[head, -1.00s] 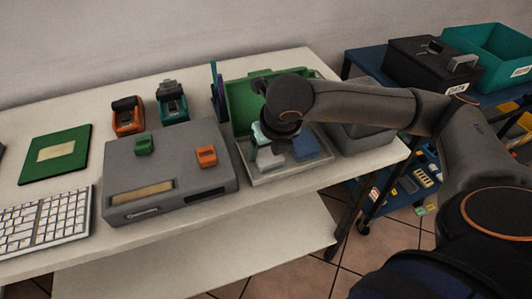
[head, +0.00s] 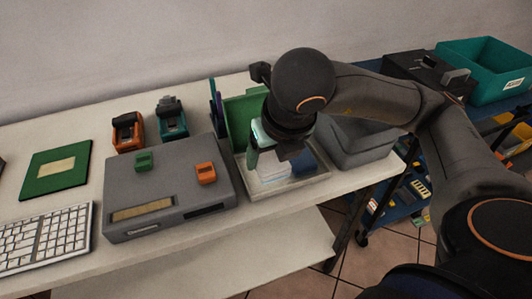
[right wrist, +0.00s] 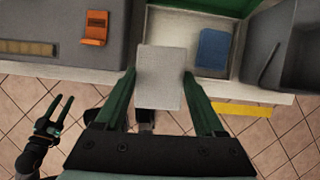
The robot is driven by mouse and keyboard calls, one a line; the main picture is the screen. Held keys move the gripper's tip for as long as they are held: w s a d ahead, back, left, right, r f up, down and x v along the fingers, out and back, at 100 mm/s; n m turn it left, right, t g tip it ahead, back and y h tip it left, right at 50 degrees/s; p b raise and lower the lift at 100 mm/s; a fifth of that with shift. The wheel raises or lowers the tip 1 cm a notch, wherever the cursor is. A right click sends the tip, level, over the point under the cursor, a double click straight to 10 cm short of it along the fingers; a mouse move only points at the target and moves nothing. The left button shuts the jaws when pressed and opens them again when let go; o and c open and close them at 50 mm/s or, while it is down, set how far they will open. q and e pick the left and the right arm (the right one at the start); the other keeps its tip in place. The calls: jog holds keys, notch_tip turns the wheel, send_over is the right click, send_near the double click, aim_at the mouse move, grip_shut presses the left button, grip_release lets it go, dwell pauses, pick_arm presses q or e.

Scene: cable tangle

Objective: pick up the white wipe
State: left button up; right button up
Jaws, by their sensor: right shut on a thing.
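The white wipe (right wrist: 160,77) is a pale, flat rectangular block in the right wrist view. My right gripper (right wrist: 160,78) has its green fingers on the wipe's two sides and is shut on it. In the head view my right gripper (head: 272,158) is over the tray (head: 283,194), and the wipe (head: 271,170) shows partly below it. A blue wipe (right wrist: 213,48) lies in the tray, to the right of the white one. My left gripper (right wrist: 64,102) shows at the lower left of the right wrist view, with its fingers apart.
A grey box (head: 170,200) with green and orange clips stands left of the tray. A dark grey bin (head: 360,143) stands close on its right. A green panel (head: 243,112) rises behind the tray. The table's front edge is near.

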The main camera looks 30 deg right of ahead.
aim_at(270, 175)
jog(key=s+b, duration=0.1)
jog(key=s+a+r+b, duration=0.1)
jog(key=s+a+b, duration=0.1)
jog(key=s, duration=0.1)
jog(key=shift+r+b, duration=0.15)
jog(key=shift+b, duration=0.2)
jog(key=shift+s+a+r+b, duration=0.15)
jog(key=shift+s+r+b, duration=0.2)
jog(key=shift+b, duration=0.3)
jog(key=shift+s+a+r, duration=0.1)
jog(key=shift+s+a, duration=0.05)
jog(key=shift+s, duration=0.15)
pick_arm(q)
jog(key=shift+w+a+t, duration=0.25)
jog(key=shift+w+t, duration=0.25)
jog(key=shift+w, duration=0.25)
jog(key=shift+w+a+t, duration=0.2)
jog(key=shift+w+t, duration=0.3)
jog(key=shift+w, duration=0.25)
pick_arm(e)
jog(key=shift+s+a+r, duration=0.2)
jog(key=shift+s+r, duration=0.05)
jog(key=shift+s, duration=0.2)
jog(key=shift+s+a+r, duration=0.2)
jog(key=shift+s, duration=0.25)
jog(key=o, duration=0.7)
jog(key=c, duration=0.5)
jog(key=shift+w, duration=0.1)
jog(key=shift+c, duration=0.2)
